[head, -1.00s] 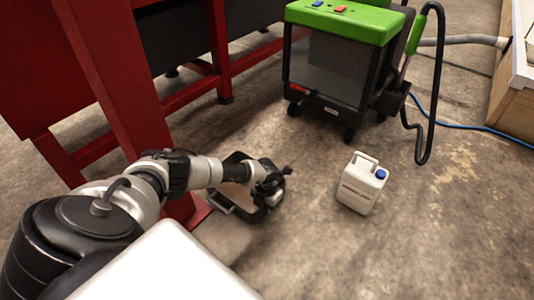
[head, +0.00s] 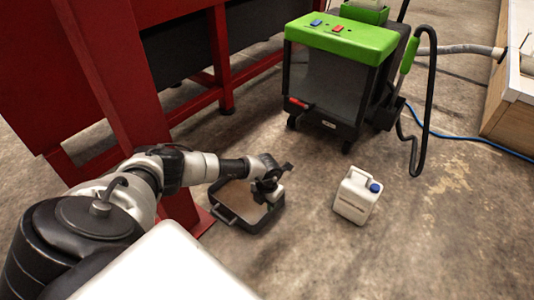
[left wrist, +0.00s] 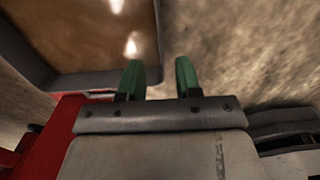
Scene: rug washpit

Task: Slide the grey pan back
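The grey pan (head: 262,221) lies on the floor beside the foot of the red frame, with brown, shiny contents and a handle at its near left side. My left gripper (head: 280,172) is over the pan's far right part in the head view. In the left wrist view the pan (left wrist: 85,81) fills the upper left. The two green fingers of my left gripper (left wrist: 158,80) stand apart with nothing between them, near the pan's wall. I cannot tell whether they touch it. My right gripper is in neither view.
A white jug (head: 354,198) with a blue cap stands right of the pan. A green-topped machine (head: 335,75) on wheels with a black hose stands behind. The red frame (head: 105,70) rises close on the left. Floor (head: 400,250) at right is clear.

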